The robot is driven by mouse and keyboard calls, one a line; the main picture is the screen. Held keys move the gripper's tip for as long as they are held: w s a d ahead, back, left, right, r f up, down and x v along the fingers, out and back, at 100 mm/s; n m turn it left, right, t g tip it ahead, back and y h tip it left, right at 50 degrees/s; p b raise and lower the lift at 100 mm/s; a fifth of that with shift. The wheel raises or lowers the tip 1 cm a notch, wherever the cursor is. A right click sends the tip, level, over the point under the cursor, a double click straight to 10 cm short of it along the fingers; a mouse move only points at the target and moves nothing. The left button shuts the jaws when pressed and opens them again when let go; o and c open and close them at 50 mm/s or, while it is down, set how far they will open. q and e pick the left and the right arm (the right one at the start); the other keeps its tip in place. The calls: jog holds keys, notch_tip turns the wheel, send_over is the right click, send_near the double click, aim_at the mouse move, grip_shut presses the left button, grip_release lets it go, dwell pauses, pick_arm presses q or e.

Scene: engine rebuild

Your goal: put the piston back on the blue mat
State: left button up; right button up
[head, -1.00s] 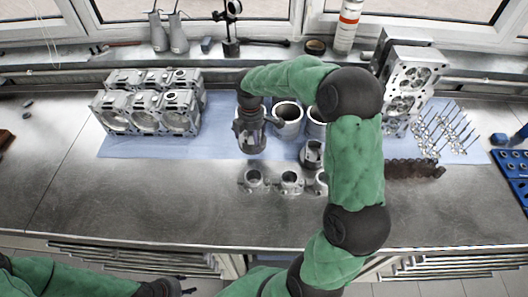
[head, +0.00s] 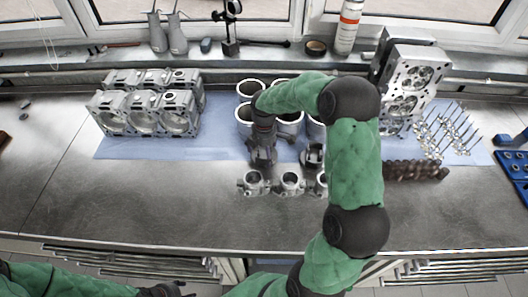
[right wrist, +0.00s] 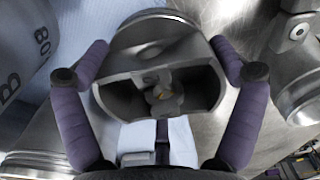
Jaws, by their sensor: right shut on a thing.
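My right gripper (head: 263,156) is shut on a grey metal piston. The piston (right wrist: 160,85) shows between the two purple fingers in the right wrist view, its hollow side facing the camera. In the head view the gripper and wrist mostly hide it. The gripper is over the front part of the blue mat (head: 215,140), in front of the cylinder liners. Whether the piston touches the mat cannot be told. Another piston (head: 313,154) stands on the mat to the right. My left gripper (head: 172,291) is at the bottom edge, its fingers too small to read.
Several metal parts (head: 291,183) stand in a row on the bare bench just in front of the mat. Cylinder liners (head: 245,122) stand behind the gripper. An engine block (head: 145,112) is at the left, a cylinder head (head: 408,85) at the right. The bench front left is clear.

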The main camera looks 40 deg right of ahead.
aim_at(264, 154)
jog(key=shift+f, duration=0.1)
jog(key=o, duration=1.3)
jog(key=shift+c, duration=0.2)
notch_tip(264, 154, up, 12)
jog(key=p, duration=0.2)
jog(key=shift+p, duration=0.4)
jog(key=shift+r, duration=0.2)
